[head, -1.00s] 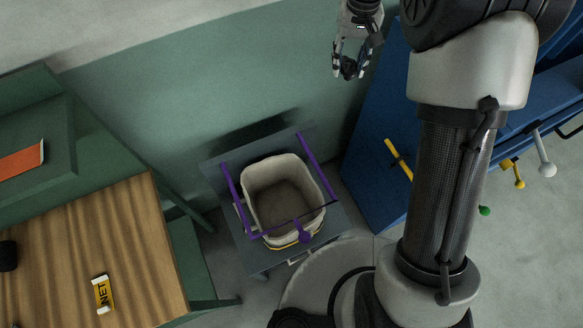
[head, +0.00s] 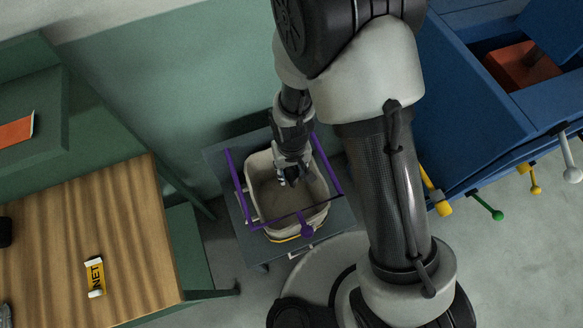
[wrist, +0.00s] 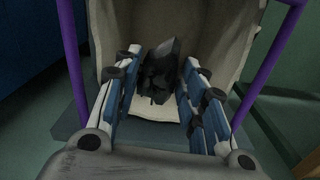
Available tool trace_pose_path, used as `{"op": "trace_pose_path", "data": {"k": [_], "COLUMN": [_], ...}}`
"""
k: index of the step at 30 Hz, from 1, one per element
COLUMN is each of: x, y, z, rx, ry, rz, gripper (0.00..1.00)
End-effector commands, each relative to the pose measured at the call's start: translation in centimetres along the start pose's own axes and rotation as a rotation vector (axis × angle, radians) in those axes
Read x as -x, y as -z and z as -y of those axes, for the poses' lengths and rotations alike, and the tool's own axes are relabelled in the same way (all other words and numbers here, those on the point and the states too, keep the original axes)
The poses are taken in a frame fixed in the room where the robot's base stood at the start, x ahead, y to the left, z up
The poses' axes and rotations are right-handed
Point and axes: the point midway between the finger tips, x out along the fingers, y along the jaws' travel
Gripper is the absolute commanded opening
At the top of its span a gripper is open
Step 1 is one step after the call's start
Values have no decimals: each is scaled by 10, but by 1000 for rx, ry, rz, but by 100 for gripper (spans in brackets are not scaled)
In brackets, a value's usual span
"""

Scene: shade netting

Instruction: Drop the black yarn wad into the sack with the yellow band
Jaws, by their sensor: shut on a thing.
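My gripper (head: 290,178) is over the mouth of the pale sack (head: 256,201) in the head view. It is shut on the black yarn wad (wrist: 159,77), which sits between the fingertips in the wrist view. In the head view the wad is a small dark patch, hard to tell from the fingers. The sack is open at the top, with a yellow band (head: 284,238) low on its front side. The sack's pale inside wall (wrist: 226,40) also shows around the wad in the wrist view.
A purple frame (head: 240,184) with a knob stands around the sack. To the left is a wooden table (head: 130,225) with a yellow NET label (head: 95,277). To the right is a blue cabinet (head: 465,120) with an open compartment holding a reddish-brown block (head: 520,68).

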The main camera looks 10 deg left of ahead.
Motion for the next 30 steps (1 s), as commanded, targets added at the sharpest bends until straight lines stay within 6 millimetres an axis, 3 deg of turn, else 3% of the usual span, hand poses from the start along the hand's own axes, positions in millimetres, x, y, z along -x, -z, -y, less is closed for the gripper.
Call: {"op": "trace_pose_path", "data": {"k": [13, 24, 25, 30], "x": [-50, -55, -55, -55], "y": [1, 1, 1, 1], "z": [0, 0, 0, 0], "rx": [-1, -1, -1, -1], "ry": [0, 0, 0, 0], "rz": [0, -1, -1, 0], "gripper": [29, 29, 39, 51]}}
